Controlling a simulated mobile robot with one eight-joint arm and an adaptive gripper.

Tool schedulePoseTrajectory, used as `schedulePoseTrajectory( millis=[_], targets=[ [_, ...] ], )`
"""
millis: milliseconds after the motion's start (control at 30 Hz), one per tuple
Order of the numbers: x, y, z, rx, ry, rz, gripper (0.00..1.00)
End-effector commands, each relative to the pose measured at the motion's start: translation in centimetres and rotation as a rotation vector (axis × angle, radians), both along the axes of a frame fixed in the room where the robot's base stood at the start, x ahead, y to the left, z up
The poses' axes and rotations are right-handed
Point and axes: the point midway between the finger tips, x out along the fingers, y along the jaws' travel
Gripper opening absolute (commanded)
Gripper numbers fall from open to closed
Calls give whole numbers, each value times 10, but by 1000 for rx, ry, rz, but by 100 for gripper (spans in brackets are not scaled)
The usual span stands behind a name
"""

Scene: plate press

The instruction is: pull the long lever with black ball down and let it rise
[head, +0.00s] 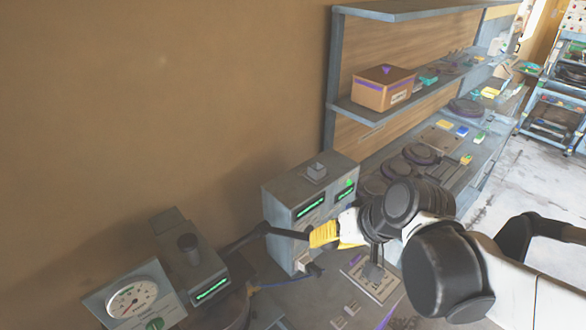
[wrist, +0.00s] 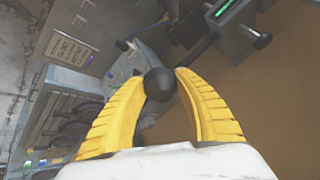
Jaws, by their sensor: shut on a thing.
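The long lever (head: 246,239) is a dark bar that reaches from the press at the lower left toward my gripper in the head view. Its black ball (wrist: 160,84) sits between the tips of my gripper's yellow fingers in the wrist view. My gripper (head: 324,236) is shut on the ball, and its yellow fingers hide the ball in the head view. The wrist view also shows my gripper (wrist: 162,82) with a finger on each side of the ball. The press (head: 190,262) is a grey unit with a green display.
A round gauge (head: 131,298) stands at the lower left. A grey box with green displays (head: 282,205) stands behind the lever, close to my gripper. A shelf (head: 350,108) with a cardboard box (head: 383,93) is at the back. Open floor (head: 530,190) shows at the right.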

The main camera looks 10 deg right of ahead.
Motion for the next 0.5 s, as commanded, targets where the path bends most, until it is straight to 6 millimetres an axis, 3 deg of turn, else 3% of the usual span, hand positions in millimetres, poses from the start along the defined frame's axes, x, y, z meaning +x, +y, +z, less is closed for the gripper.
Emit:
schedulePoseTrajectory(
  millis=[33,200,500],
  targets=[
    [-8,-7,-22,24,-33,-11,0],
    [-26,-20,-62,107,-158,-12,0],
    [-41,-29,-114,127,-189,-1,0]
  ],
)
